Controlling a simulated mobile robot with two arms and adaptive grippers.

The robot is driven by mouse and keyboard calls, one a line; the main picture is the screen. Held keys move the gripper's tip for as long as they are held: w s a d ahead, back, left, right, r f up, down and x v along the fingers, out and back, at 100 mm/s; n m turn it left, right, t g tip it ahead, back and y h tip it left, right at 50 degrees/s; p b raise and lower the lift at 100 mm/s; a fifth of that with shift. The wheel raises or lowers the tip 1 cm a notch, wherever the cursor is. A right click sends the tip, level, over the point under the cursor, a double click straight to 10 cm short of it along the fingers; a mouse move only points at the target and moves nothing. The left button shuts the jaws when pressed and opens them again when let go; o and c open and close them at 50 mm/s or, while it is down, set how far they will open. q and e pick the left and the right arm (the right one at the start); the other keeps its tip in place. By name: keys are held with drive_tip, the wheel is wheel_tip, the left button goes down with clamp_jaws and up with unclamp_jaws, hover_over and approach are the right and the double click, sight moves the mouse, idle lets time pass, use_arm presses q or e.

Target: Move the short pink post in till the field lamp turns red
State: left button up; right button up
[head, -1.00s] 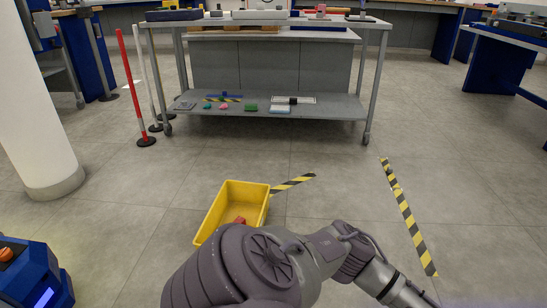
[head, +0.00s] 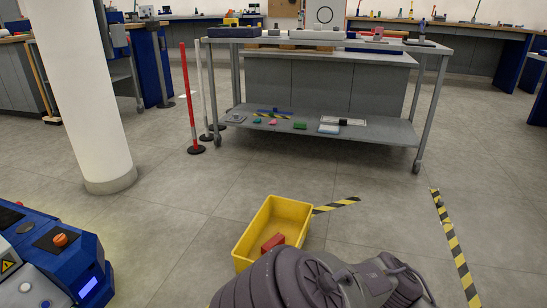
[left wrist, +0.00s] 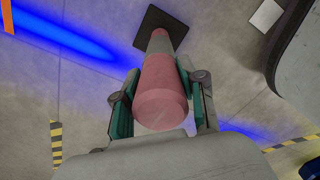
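In the left wrist view a pink post (left wrist: 162,85) with a grey band and a black square base (left wrist: 165,28) runs away from the camera between my left fingers. My left gripper (left wrist: 160,72) has its green pads along both sides of the post, seemingly touching it. Whether the base rests on the floor I cannot tell. In the head view neither gripper shows; one of my arms (head: 330,285) crosses the bottom. A blue machine (head: 50,255) at the lower left has an orange knob and a lit blue panel (head: 88,287), which may be the field lamp.
A yellow crate (head: 262,213) holding a red block (head: 272,242) stands on the floor ahead. A grey cart (head: 330,140) is behind it. A white pillar (head: 85,110), a red post (head: 188,95) and striped floor tape (head: 455,245) also show. Blue light (left wrist: 65,35) lies on the floor.

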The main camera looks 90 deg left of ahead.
use_arm(q)
drive_tip(key=o, duration=0.4)
drive_tip(key=shift+r, duration=0.1)
drive_tip(key=shift+o, duration=0.2)
wheel_tip(320, 180, up, 12)
drive_tip(key=shift+f, duration=0.1)
